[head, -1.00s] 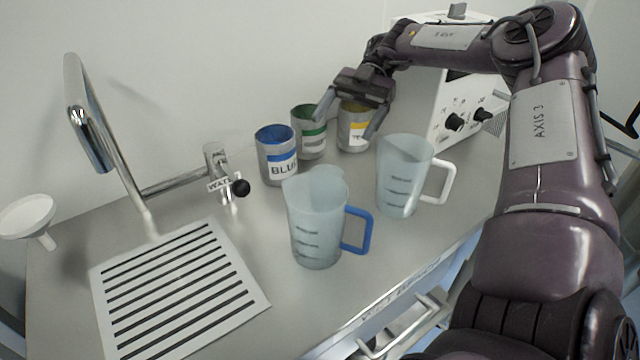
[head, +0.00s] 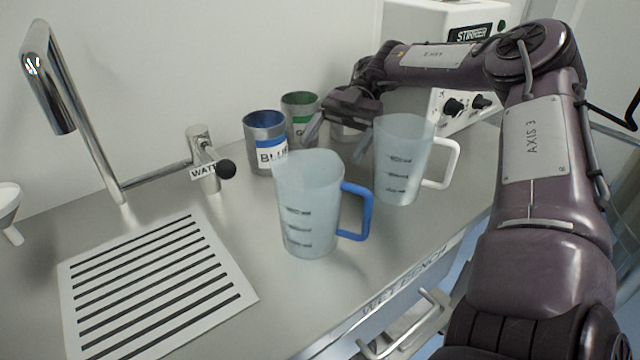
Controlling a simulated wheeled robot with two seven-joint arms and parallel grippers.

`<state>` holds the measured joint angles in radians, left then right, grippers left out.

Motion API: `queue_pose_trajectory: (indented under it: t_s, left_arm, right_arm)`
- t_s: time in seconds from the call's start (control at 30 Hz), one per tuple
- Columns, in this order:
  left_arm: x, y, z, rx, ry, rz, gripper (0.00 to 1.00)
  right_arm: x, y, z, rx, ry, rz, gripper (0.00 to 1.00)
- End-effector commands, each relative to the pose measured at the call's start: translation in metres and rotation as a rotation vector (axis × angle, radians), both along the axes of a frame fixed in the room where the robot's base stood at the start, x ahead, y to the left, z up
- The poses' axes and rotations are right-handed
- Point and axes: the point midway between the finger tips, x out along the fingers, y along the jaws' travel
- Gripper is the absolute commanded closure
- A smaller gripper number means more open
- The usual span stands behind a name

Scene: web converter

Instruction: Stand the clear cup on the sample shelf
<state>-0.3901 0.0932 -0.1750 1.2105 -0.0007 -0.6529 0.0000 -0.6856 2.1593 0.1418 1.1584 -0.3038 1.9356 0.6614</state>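I cannot make out a clear cup or a sample shelf in the head view. Two translucent measuring jugs stand upright on the bench, one with a blue handle (head: 308,205) and one with a white handle (head: 398,165). My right gripper (head: 338,146) is open, its fingers apart and pointing down, behind the jugs. A grey can (head: 347,133) shows between and behind its fingers, mostly hidden; I cannot tell whether they touch. My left gripper is out of view.
Blue-labelled (head: 264,150) and green-labelled (head: 298,108) cans stand left of my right gripper. A stirrer machine (head: 470,95) stands behind it. A tap (head: 75,110), a slotted drain plate (head: 155,285) and a white funnel (head: 8,205) are at left.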

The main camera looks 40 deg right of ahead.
Motion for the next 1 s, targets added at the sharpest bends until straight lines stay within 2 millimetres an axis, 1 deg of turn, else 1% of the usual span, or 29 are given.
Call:
queue_pose_trajectory:
  t_s: [0.23, 0.4, 0.5, 0.6, 0.8, 0.87, 1.0]
  left_arm:
    - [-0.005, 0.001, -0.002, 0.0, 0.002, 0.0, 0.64]
    - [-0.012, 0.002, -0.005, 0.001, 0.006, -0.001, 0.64]
    - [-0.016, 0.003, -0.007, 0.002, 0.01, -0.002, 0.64]
    - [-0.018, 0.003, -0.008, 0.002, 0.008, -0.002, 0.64]
    - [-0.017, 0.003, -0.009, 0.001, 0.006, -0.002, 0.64]
    - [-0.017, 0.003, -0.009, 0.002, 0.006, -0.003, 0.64]
    - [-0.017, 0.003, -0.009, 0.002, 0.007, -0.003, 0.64]
  right_arm:
    - [-0.006, 0.018, -0.005, 0.002, -0.001, 0.002, 0.15]
    - [-0.013, 0.042, -0.015, 0.004, 0.001, 0.002, 0.15]
    - [-0.015, 0.052, -0.02, 0.002, 0.0, 0.0, 0.15]
    - [-0.016, 0.057, -0.022, 0.0, 0.0, 0.0, 0.15]
    - [-0.016, 0.057, -0.023, -0.001, -0.001, -0.001, 0.15]
    - [-0.016, 0.057, -0.023, -0.001, 0.0, 0.0, 0.21]
    - [-0.016, 0.057, -0.023, -0.001, 0.0, 0.0, 0.4]
